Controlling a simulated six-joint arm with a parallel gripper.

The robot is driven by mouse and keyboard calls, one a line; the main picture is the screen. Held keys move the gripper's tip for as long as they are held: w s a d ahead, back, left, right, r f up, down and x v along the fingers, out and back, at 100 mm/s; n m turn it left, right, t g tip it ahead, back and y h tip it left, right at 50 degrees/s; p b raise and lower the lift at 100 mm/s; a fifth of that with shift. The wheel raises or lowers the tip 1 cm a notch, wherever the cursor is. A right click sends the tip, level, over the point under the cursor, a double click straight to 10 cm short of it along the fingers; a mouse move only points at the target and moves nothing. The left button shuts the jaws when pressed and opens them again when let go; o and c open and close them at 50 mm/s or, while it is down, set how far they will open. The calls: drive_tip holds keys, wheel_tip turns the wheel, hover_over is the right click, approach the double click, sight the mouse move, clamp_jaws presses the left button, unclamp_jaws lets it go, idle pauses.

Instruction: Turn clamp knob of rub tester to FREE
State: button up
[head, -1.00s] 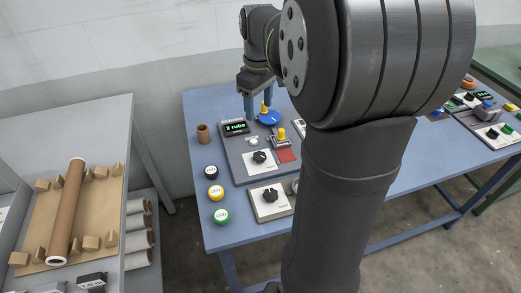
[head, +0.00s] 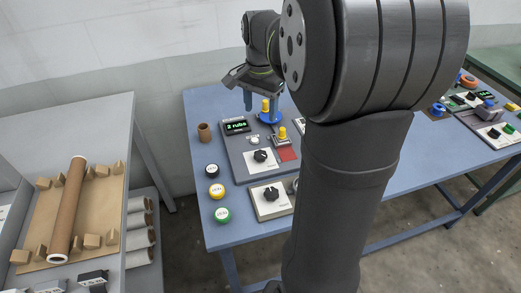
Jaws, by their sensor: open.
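The rub tester (head: 234,152) is a dark grey unit on the blue table, with a lit green display (head: 236,126). A black knob (head: 260,156) sits on a white plate at its front. A yellow knob (head: 282,133) stands behind that, and another yellow piece (head: 265,106) stands beside a blue disc (head: 270,117) at the back. The knob labels are too small to read, so I cannot tell which is the clamp knob or its setting. My gripper (head: 261,100) is open, above the back of the tester, apart from the black knob.
A white box with a black knob (head: 270,195) stands in front of the tester. Black (head: 212,171), yellow (head: 216,191) and green (head: 223,214) round containers and a brown cup (head: 204,132) line the left. My arm hides the table's middle. More devices (head: 491,133) stand at right.

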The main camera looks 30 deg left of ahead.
sight(260, 154)
wheel_tip(260, 154, down, 17)
drive_tip(key=shift+r, duration=0.2)
drive_tip(key=shift+c, duration=0.2)
drive_tip(key=c, duration=1)
